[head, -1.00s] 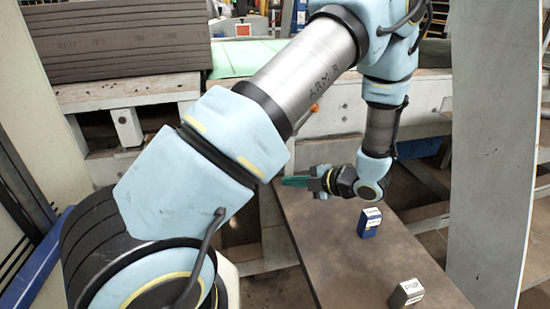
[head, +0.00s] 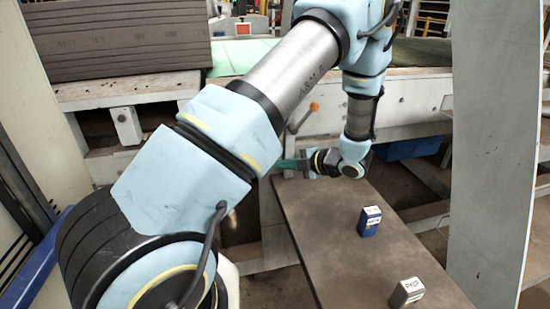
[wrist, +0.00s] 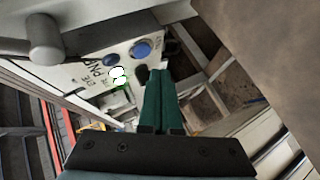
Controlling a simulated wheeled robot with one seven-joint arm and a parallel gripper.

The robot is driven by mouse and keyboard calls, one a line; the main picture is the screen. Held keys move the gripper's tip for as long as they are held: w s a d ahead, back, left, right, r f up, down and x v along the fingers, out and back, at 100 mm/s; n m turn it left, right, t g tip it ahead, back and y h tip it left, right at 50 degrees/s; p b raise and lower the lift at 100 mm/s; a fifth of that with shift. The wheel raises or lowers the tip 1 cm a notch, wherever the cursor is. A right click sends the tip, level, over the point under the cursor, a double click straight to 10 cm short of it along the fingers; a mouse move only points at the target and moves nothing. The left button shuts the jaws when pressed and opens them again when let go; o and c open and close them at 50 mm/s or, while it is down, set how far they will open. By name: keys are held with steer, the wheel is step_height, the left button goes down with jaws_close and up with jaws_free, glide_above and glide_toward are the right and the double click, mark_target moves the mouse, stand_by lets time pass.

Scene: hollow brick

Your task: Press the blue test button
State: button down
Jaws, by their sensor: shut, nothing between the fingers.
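A round blue button (wrist: 142,49) sits on a white panel (wrist: 92,73) in the wrist view. My gripper (wrist: 158,76) has its green fingers shut together with nothing between them. In the picture, its tips are just below and right of the blue button, apart from it; the depth gap is hard to judge. In the head view my gripper (head: 290,164) shows beyond the table's far left corner, its tips hidden behind my arm. The panel and button are not visible there.
A smaller dark blue knob (wrist: 110,60), a black part (wrist: 140,76) and bright white lamps (wrist: 119,76) are close to the button. A grey cylinder (wrist: 45,38) is at upper left. A brown table (head: 335,240) bears a blue box (head: 369,222) and a grey box (head: 406,292).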

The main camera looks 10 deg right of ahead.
steer(key=shift+w+a, duration=0.1)
steer(key=shift+w, duration=0.55)
steer(key=shift+w, duration=0.15)
stand_by(1.5)
steer(key=shift+w, duration=0.3)
steer(key=shift+w+a, duration=0.1)
steer(key=shift+w, duration=0.25)
stand_by(0.6)
steer(key=shift+s, duration=0.8)
steer(key=shift+s+d, duration=0.2)
steer(key=shift+s, duration=1.05)
steer(key=shift+s+d, duration=0.2)
steer(key=shift+s, duration=1.05)
